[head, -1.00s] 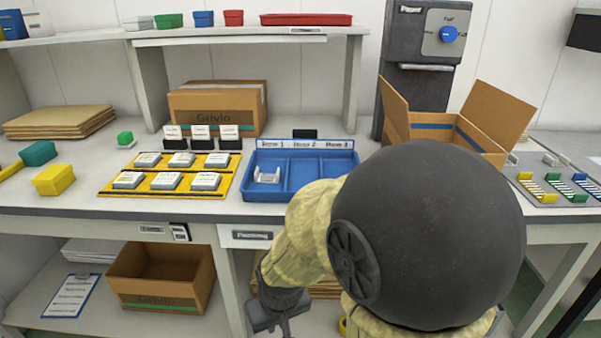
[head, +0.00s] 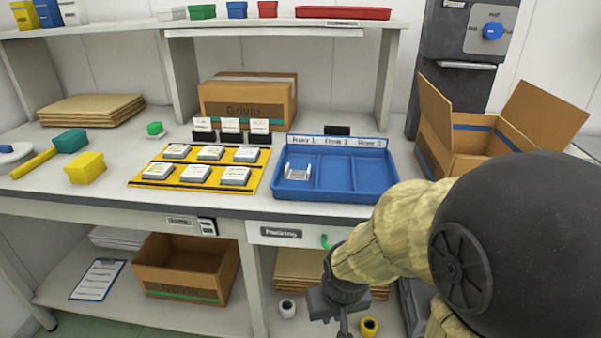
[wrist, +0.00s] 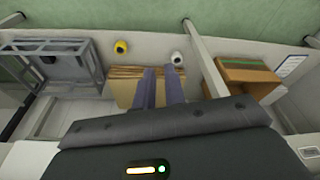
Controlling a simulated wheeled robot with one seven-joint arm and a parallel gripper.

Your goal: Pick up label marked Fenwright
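Several white label pieces (head: 193,173) with dark print lie in two rows on a yellow mat (head: 137,183) on the bench. The print is too small to read, so I cannot tell which is marked Fenwright. Three white cards (head: 231,124) stand in black holders behind the mat; their print is also unreadable. My gripper (head: 343,327) is below the bench's front edge, right of the mat and away from the labels. In the wrist view, my gripper's two fingers (wrist: 159,72) point down toward the lower shelf, with a gap and nothing between them.
An open carton (head: 470,142) stands farther right. The bench edge is above my gripper.

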